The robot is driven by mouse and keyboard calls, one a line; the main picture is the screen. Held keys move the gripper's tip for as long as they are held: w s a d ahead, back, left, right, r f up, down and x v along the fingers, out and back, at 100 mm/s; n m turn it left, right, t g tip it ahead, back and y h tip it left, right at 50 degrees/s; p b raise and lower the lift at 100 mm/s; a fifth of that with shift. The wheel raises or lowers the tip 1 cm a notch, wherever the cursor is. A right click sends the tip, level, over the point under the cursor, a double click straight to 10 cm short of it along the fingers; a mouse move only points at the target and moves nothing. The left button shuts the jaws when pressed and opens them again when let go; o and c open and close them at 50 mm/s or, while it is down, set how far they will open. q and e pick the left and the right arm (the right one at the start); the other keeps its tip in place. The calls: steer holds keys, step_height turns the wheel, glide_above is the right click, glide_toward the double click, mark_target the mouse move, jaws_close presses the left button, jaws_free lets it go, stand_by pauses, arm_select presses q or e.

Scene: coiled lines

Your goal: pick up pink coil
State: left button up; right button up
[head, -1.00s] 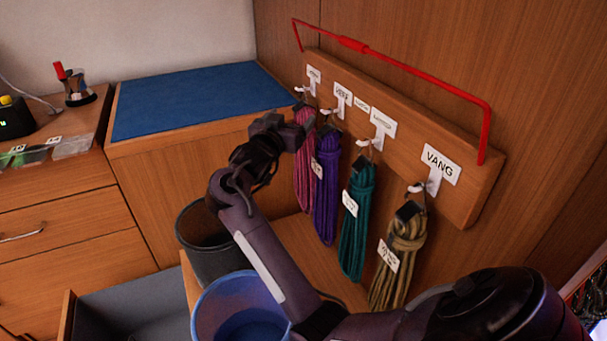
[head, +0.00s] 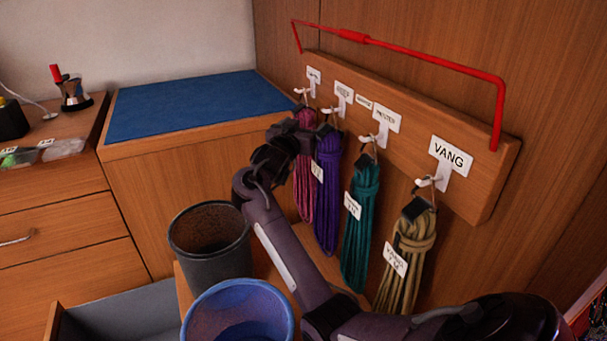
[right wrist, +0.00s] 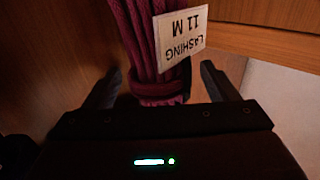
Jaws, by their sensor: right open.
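The pink coil (head: 306,192) hangs from the leftmost hook of the wooden board in the head view, partly hidden by my right gripper. In the right wrist view the coil (right wrist: 140,42) hangs between the two open fingers, with a white tag reading LASHING 11 M (right wrist: 180,38). My right gripper (head: 302,137) is open at the upper part of the coil. Its fingers (right wrist: 160,85) stand to either side of the coil, apart from it as far as I can see. My left gripper is not in view.
A purple coil (head: 327,200) hangs close beside the pink one, then a teal coil (head: 359,230) and an olive coil (head: 405,265). A red bar (head: 420,62) spans the board (head: 480,195). A dark bin (head: 210,250) and blue bucket (head: 238,312) stand below left.

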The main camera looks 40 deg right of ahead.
steer(key=shift+w+d, duration=0.1)
steer(key=shift+d, duration=0.15)
steer(key=shift+r, duration=0.1)
jaws_close()
stand_by(0.3)
